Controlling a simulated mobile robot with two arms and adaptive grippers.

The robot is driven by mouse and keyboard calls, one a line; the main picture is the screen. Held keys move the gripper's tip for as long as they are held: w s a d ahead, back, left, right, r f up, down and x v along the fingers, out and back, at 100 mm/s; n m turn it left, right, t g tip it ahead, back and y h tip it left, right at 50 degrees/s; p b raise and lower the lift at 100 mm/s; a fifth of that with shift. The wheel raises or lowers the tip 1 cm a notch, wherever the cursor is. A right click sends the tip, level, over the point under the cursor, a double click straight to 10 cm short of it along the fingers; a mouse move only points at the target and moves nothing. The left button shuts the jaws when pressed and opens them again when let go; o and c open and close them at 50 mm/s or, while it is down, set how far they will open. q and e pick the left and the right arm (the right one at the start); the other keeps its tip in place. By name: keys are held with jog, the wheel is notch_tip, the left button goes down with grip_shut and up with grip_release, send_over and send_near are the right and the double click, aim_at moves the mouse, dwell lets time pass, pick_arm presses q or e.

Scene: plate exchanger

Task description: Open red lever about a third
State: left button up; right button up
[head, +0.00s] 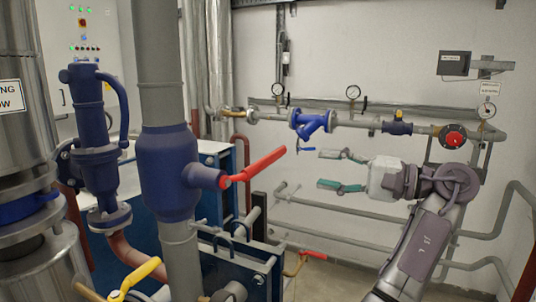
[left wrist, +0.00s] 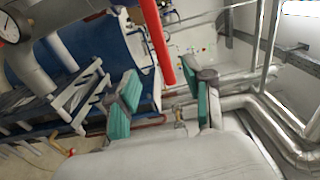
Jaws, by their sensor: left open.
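The red lever (head: 258,163) sticks out to the right from the blue valve body (head: 170,170) on a thick grey vertical pipe, sloping up toward its free end. In the left wrist view the red lever (left wrist: 157,40) comes down from the top edge, its end near the space between the fingers. My left gripper (head: 329,170) is open and empty, with green pads pointing left, to the right of the lever's end. A gap shows between them in the head view. The fingers also show in the left wrist view (left wrist: 167,92). My right gripper is not in view.
A yellow lever (head: 136,279) is at the lower left, and another red lever (head: 313,254) is low behind. Pipes with gauges and a blue strainer (head: 313,123) run along the back wall. A blue plate exchanger (head: 225,262) stands behind the valve.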

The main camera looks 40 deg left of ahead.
aim_at(271, 161)
pick_arm(q)
jog(key=p+x, duration=0.4)
jog(key=x, duration=0.8)
jog(key=shift+a+p, duration=0.15)
jog(key=shift+p, duration=0.25)
jog(key=shift+s+a, duration=0.15)
jog(key=shift+a, duration=0.45)
jog(key=shift+f, duration=0.1)
grip_shut()
